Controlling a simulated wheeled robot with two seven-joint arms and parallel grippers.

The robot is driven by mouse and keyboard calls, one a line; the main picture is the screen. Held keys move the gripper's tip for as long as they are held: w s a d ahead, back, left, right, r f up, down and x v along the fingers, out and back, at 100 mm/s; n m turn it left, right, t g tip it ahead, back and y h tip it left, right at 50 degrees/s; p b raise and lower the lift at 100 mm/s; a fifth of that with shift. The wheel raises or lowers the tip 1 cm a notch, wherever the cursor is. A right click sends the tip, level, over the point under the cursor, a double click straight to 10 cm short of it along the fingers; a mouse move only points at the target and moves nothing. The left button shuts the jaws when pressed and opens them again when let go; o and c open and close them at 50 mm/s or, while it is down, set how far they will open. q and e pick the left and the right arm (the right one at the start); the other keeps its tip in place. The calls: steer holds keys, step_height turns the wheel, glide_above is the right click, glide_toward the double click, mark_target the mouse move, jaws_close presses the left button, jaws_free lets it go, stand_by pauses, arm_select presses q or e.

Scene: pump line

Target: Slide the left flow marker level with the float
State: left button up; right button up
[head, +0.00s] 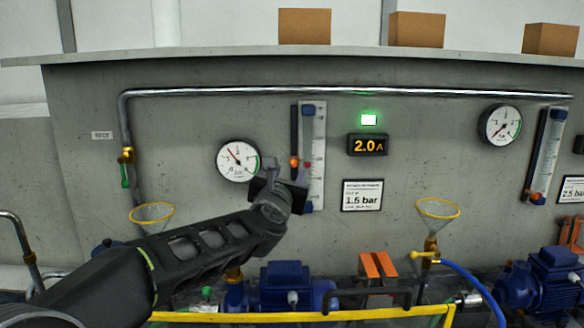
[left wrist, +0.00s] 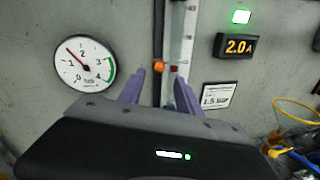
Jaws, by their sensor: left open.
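The left flow meter (head: 317,150) is an upright clear tube with a scale and blue end caps on the concrete wall. A dark rail (head: 294,125) runs beside its left edge. The orange flow marker (head: 294,162) sits on this rail; it also shows in the left wrist view (left wrist: 159,67). The small red float (left wrist: 173,69) is just right of the marker, at nearly the same height. My left gripper (left wrist: 160,90) is open, its purple fingers spread either side of the rail and tube below the marker. In the head view the gripper (head: 285,178) hides part of the meter's lower end.
A round gauge (head: 238,160) is left of the meter. A lit green lamp (head: 368,119), a 2.0 A display (head: 367,145) and a 1.5 bar sign (head: 362,195) are to its right. A second flow meter (head: 547,155) is far right. Pumps and funnels stand below.

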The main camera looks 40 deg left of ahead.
mark_target(293, 166)
arm_select(q)
steer(key=x, duration=0.5)
steer(key=shift+w+a+p, duration=0.15)
steer(key=shift+w+p, duration=0.15)
steer(key=shift+p, duration=0.1)
steer(key=shift+c, duration=0.5)
jaws_close()
stand_by(0.5)
